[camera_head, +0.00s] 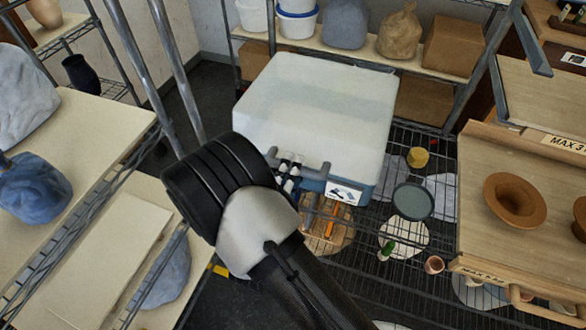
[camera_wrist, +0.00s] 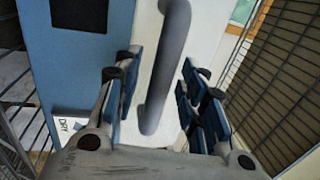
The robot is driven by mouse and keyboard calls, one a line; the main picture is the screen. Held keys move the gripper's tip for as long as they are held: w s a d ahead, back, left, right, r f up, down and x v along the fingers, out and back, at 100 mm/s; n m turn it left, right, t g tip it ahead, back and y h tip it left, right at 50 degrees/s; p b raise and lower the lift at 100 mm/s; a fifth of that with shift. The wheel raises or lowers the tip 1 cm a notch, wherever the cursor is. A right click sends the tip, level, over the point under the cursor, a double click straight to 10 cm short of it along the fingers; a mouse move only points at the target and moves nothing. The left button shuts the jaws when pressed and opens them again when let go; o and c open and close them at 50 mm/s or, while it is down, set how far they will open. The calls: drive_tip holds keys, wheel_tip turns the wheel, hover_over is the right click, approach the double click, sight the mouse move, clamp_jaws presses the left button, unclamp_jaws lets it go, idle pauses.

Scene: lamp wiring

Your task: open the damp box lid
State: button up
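The damp box is a large box with a whitish lid (camera_head: 315,100) and a blue lower body (camera_head: 364,190). It stands on the wire shelf in the head view, and the lid looks closed. A grey bar handle (camera_head: 315,168) is on its front; the same handle (camera_wrist: 166,65) runs nearly upright through the middle of the wrist view. My gripper (camera_wrist: 160,75) is open, with blue-padded fingers on either side of the handle. Gaps show between the handle and both fingers. In the head view my wrist hides part of the box front and my gripper (camera_head: 287,172).
A wooden board with terracotta bowls (camera_head: 514,200) stands to the right. Small pots and a grey-green disc (camera_head: 412,200) lie on the wire shelf. A left shelf holds wrapped blue lumps (camera_head: 38,188). Behind the box, a back shelf holds tubs and bags (camera_head: 400,35).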

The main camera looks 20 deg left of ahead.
drive_tip(key=shift+w, duration=0.2)
clamp_jaws()
idle(0.4)
idle(0.3)
